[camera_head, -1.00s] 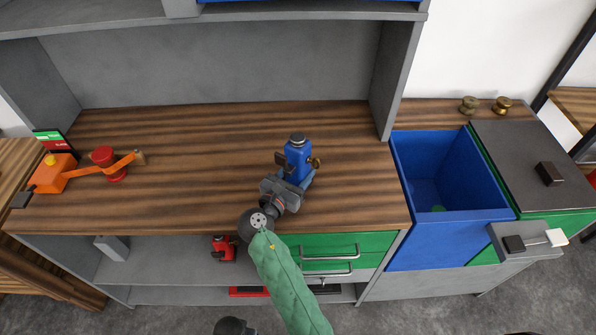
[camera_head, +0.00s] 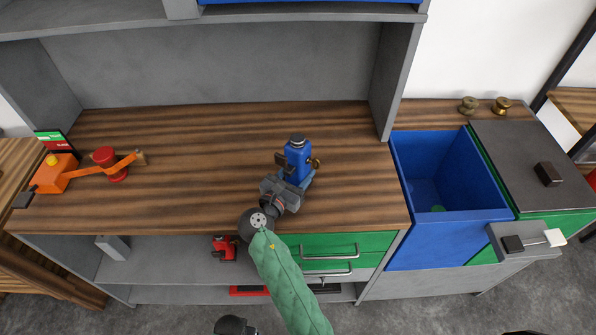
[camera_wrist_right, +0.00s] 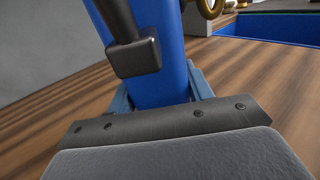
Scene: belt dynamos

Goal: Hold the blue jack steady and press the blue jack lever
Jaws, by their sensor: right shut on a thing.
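The blue jack (camera_head: 297,161) stands upright on the wooden worktop, right of its middle near the front. It has a dark top cap and a brass knob on its right side. My right gripper (camera_head: 290,183) comes from the front and is shut on the lower part of the jack. In the right wrist view the blue body (camera_wrist_right: 162,50) fills the upper middle. The dark jack lever (camera_wrist_right: 133,45), a rod ending in a block, hangs in front of it. The gripper body hides the jack's base in part.
An orange device with a red drum (camera_head: 108,160) stands at the left of the worktop. A blue open bin (camera_head: 450,205) is at the right. A red jack (camera_head: 223,247) sits on the shelf below. The worktop behind and left of the blue jack is clear.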

